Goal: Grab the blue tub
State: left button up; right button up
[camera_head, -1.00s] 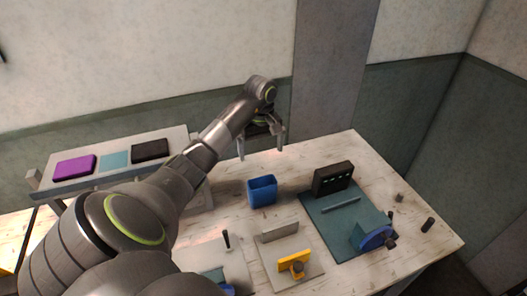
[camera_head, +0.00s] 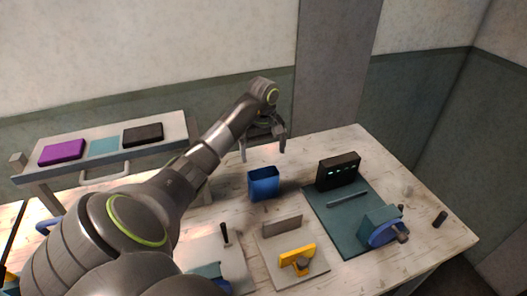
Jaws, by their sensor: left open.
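The blue tub (camera_head: 263,186) is an open-topped box standing upright on the whitish wooden table (camera_head: 330,149), near the middle of the view. My left gripper (camera_head: 264,153) is above and behind the tub in the picture, with its two fingers spread and pointing down. It is empty and apart from the tub. My right gripper is not in view.
A black box with small lights (camera_head: 338,171) and a blue-wheeled device (camera_head: 383,228) stand on a teal mat (camera_head: 345,222) to the right. A yellow piece (camera_head: 297,259) sits on a pale board in front. A side shelf holds purple (camera_head: 62,152) and black (camera_head: 143,134) blocks.

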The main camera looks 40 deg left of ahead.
aim_at(263, 174)
pick_arm(q)
jog(key=shift+f+b, duration=2.05)
jog(key=shift+f, duration=0.5)
jog(key=f+b, duration=0.4)
jog(key=f, duration=0.1)
jog(key=shift+s+d+b, duration=0.2)
jog(key=shift+b, duration=0.1)
jog(key=shift+r, duration=0.1)
jog(key=c, duration=0.9)
jog(key=shift+c, duration=0.2)
jog(key=shift+r, duration=0.1)
